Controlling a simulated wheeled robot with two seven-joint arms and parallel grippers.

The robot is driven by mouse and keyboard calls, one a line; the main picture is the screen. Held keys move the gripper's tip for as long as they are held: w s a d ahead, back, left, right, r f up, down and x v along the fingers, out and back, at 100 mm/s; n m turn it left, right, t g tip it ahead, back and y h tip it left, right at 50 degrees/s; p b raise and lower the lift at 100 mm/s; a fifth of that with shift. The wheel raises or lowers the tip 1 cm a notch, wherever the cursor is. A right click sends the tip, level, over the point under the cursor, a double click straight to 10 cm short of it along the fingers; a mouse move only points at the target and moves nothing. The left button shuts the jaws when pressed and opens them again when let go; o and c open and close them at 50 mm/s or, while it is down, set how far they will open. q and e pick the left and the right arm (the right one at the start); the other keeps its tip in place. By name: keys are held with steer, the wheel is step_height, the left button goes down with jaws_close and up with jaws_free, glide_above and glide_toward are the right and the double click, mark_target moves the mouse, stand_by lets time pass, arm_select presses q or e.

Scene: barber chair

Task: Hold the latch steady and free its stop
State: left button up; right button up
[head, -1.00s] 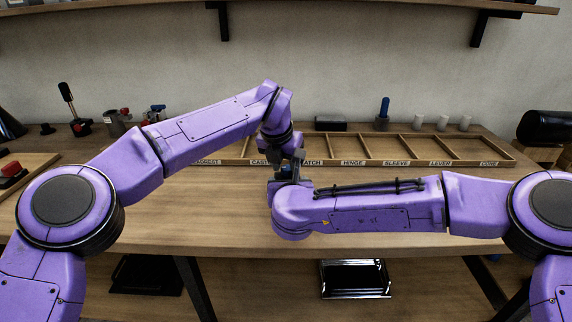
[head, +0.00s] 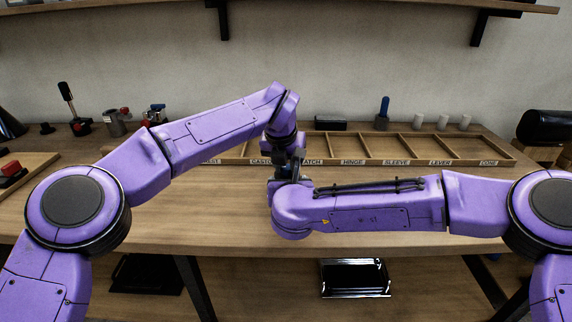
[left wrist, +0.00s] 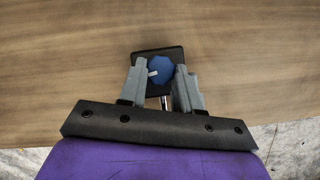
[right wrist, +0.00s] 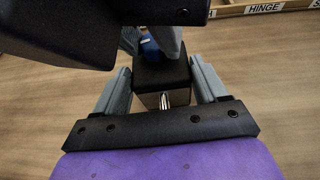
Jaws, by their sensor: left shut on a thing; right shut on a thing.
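The latch is a small dark block (left wrist: 145,57) with a blue faceted knob (left wrist: 159,70) on top, a pale pointer mark on the knob. My left gripper (left wrist: 160,73) comes from above, its grey fingers shut on the blue knob. In the right wrist view the latch's black body (right wrist: 161,76) stands between the fingers of my right gripper (right wrist: 161,82), shut on it from the sides. A shiny metal bolt (right wrist: 164,100) shows on its near face. In the head view my left gripper (head: 288,160) is over the latch, which my wrists mostly hide.
A wooden sorting tray (head: 432,162) with labelled, empty-looking compartments lies behind the grippers. Small fixtures stand at the back left, and a blue-handled tool (head: 384,112) and white cylinders (head: 442,122) at the back right. The bench front (head: 400,246) is clear.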

arm_select(q)
steer(key=n, duration=0.1)
steer(key=n+y, duration=0.1)
steer(key=n, duration=0.1)
steer(key=n+y, duration=0.1)
steer(key=n, duration=0.1)
steer(key=shift+d, duration=0.3)
steer(key=shift+d+n+y, duration=0.1)
steer(key=shift+n+y, duration=0.5)
steer(key=shift+n, duration=1.2)
steer(key=o, duration=0.8)
